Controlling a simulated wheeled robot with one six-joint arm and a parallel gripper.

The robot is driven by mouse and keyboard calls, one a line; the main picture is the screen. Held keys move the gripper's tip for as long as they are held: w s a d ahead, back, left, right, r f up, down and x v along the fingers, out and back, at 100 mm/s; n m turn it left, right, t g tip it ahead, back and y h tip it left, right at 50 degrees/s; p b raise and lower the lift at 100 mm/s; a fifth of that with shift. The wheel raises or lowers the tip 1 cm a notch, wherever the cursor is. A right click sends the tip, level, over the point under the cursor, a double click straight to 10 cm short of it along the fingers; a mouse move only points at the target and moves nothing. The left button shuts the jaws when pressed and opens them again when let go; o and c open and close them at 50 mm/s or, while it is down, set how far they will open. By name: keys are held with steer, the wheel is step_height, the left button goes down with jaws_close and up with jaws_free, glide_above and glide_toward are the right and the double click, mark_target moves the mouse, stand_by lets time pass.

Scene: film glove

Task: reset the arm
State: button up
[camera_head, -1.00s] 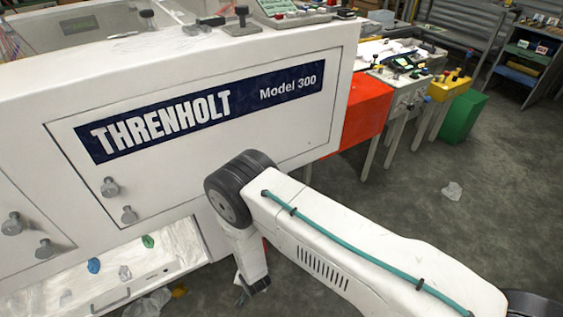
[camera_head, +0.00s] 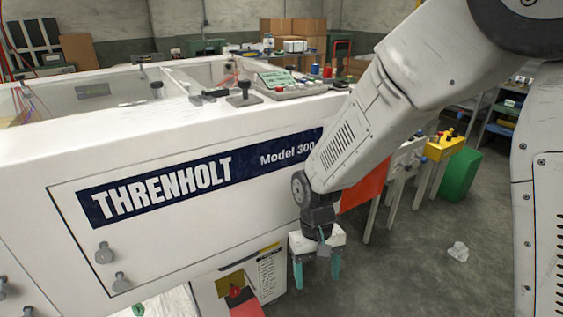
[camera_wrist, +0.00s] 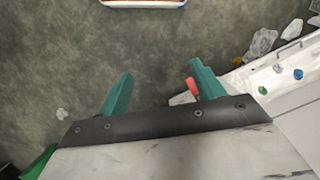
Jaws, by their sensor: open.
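My gripper (camera_head: 318,270) hangs in front of the white Threnholt machine (camera_head: 200,240), near its right end, with its teal fingers pointing down. In the wrist view my gripper (camera_wrist: 158,90) has its two teal fingers spread apart with nothing between them. The grey floor (camera_wrist: 150,45) lies beyond the fingertips. My arm reaches in from the upper right of the head view and covers part of the machine's right end.
A control box (camera_head: 285,90) with buttons stands on the machine top. Crumpled litter (camera_head: 458,251) lies on otherwise open floor. An open white drawer (camera_wrist: 290,80) holds coloured scraps.

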steer(key=s+d+r+m+t, duration=0.1)
steer(key=s+d+r+t, duration=0.1)
steer(key=s+d+r, duration=0.6)
steer(key=s+d+r+m+t, duration=0.1)
steer(key=s+d+r+t, duration=0.1)
steer(key=s+d+r, duration=0.6)
step_height(320, 180, up, 6)
steer(key=d, duration=0.2)
steer(key=shift+d+m+y, duration=0.3)
steer(key=shift+d+m, duration=0.05)
steer(key=shift+m, duration=0.05)
steer(key=shift+f, duration=0.1)
